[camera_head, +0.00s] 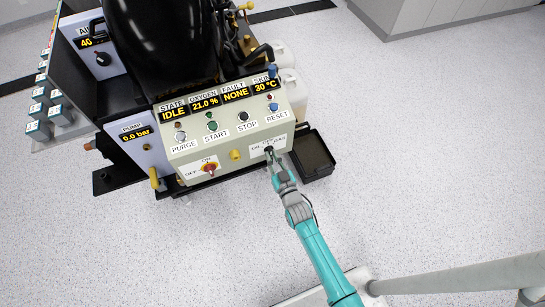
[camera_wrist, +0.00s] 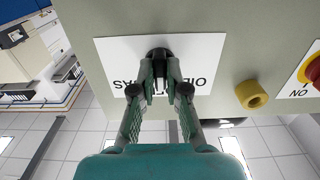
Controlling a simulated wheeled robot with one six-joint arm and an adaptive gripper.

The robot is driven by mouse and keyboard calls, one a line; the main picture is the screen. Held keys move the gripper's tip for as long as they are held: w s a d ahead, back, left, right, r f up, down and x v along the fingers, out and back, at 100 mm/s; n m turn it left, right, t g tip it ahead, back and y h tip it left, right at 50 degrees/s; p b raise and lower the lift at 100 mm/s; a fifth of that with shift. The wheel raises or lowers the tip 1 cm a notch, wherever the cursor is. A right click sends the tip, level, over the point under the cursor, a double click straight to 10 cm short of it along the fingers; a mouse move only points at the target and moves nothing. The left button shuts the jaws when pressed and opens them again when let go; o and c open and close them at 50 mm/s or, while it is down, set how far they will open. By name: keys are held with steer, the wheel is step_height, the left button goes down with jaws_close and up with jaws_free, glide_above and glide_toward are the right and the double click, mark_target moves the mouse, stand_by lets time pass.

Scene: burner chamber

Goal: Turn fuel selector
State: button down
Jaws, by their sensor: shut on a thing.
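The fuel selector is a small black knob (camera_head: 268,149) at the lower right of the control panel, on a white label. In the wrist view the knob (camera_wrist: 158,52) is dark, and the label (camera_wrist: 210,47) appears upside down with OIL and GAS partly readable. My gripper (camera_head: 271,157) reaches the panel from below. In the wrist view its two fingers (camera_wrist: 160,72) are closed around the knob. The fingers hide much of the knob and the middle of the label, so I cannot tell which position it points to.
The panel has buttons PURGE, START (camera_head: 212,126), STOP and RESET, with displays reading IDLE, 21.0 %, NONE and 30 °C. A red-yellow switch (camera_head: 209,169) and a yellow knob (camera_head: 235,155) sit left of the selector. A black tray (camera_head: 318,172) stands right. Floor in front is clear.

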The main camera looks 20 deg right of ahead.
steer(key=c, duration=1.2)
jaws_free()
steer(key=s, duration=1.2)
steer(key=s+r+g, duration=0.1)
steer(key=s+r, duration=0.2)
steer(key=s, duration=0.6)
steer(key=s+r+g, duration=0.1)
steer(key=s+r, duration=0.3)
steer(key=s, duration=0.6)
steer(key=shift+g, duration=0.6)
steer(key=s+r, duration=0.7)
steer(key=r, duration=0.2)
steer(key=s+r, duration=0.4)
steer(key=shift+s+r, duration=0.3)
steer(key=shift+r, duration=0.1)
